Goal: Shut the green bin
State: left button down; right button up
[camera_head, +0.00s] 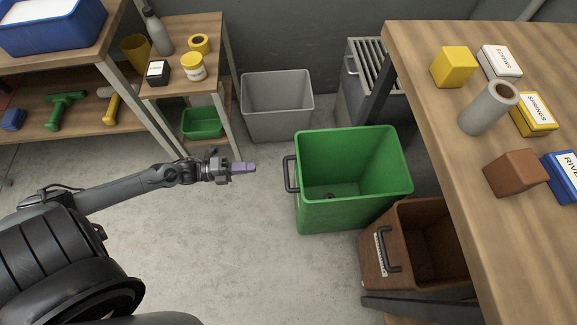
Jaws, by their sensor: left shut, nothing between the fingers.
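The green bin (325,215) stands in the middle of the camera_head view with its top open and no lid visible. It sticks out to the left from under the wooden bench on the right, further than the bins beside it. A dark handle (290,174) is on its left face. A small dark spot shows on its inside floor. My left gripper (251,168) comes in from the left with purple fingertips. It is shut and empty, to the left of the handle and apart from it. My right gripper is not in view.
A brown bin (372,262) with a handle sits nearer, under the bench (445,130). A slatted grey bin (362,95) is behind. A loose grey bin (277,110) stands at the back. Shelves are at the upper left. The floor (240,240) left of the green bin is clear.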

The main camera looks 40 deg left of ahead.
aim_at(285, 170)
pick_arm(q)
jog(key=b+x, duration=0.5)
jog(key=x, duration=0.7)
jog(key=shift+w+f, duration=0.1)
jog(key=shift+w+d+b, duration=0.35)
jog(key=shift+d+b, duration=0.1)
jog(key=shift+w+d, duration=0.1)
jog(key=shift+w, duration=0.05)
